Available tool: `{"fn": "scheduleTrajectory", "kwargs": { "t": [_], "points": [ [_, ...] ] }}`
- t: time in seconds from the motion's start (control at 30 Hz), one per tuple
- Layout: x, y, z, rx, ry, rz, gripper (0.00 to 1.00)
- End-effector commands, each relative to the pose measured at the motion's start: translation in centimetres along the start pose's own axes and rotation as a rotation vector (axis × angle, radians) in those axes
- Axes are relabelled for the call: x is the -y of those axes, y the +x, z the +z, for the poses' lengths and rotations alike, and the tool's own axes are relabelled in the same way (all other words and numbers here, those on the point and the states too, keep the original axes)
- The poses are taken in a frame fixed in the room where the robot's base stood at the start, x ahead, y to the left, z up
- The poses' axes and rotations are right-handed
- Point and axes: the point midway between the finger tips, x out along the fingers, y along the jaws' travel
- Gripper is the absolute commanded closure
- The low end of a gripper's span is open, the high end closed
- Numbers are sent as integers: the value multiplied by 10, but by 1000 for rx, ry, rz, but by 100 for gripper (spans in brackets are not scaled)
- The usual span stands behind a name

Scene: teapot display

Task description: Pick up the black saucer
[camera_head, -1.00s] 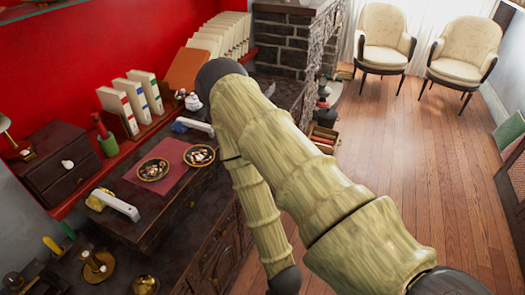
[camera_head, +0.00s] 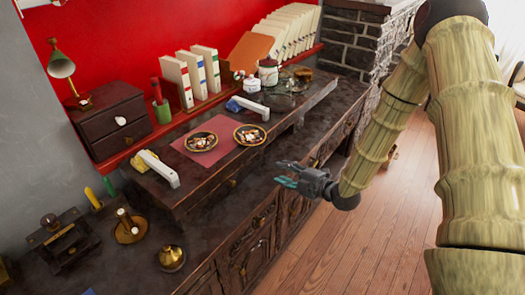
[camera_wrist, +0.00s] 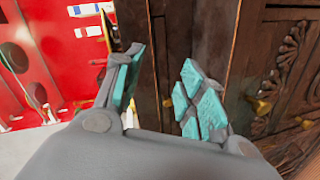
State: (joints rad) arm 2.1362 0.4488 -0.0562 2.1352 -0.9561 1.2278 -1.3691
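Two dark saucers with gold rims lie side by side on a dull red mat (camera_head: 222,160) on the raised dark shelf in the head view. The left saucer (camera_head: 189,149) and the right saucer (camera_head: 238,138) both hold small pale and brown pieces. I cannot tell which is the black saucer meant. My gripper (camera_head: 284,175) is to the right of and nearer than the saucers, in front of the shelf's edge and apart from it. In the wrist view my gripper (camera_wrist: 157,92) has its teal-padded fingers spread, with nothing between them. No saucer shows in the wrist view.
White-handled objects (camera_head: 160,169) and (camera_head: 248,107) flank the mat. Books (camera_head: 190,78), a white jar (camera_head: 268,73) and a small drawer chest (camera_head: 112,120) stand behind. A brass candle holder (camera_head: 130,228) is at front left. The carved cabinet (camera_wrist: 285,85) is close in the wrist view.

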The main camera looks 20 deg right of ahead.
Motion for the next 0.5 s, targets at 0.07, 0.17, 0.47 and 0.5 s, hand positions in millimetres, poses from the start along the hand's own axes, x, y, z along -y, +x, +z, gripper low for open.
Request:
{"fn": "scheduleTrajectory", "kwargs": {
  "t": [0.07, 0.17, 0.47, 0.5],
  "points": [
    [-23, 2, 7, -45, -132, 78, 60],
    [-46, 0, 8, -84, -257, 148, 60],
    [-66, 4, 7, -113, -365, 204, 60],
    [-67, 7, 6, -113, -364, 204, 60]
  ]
}}
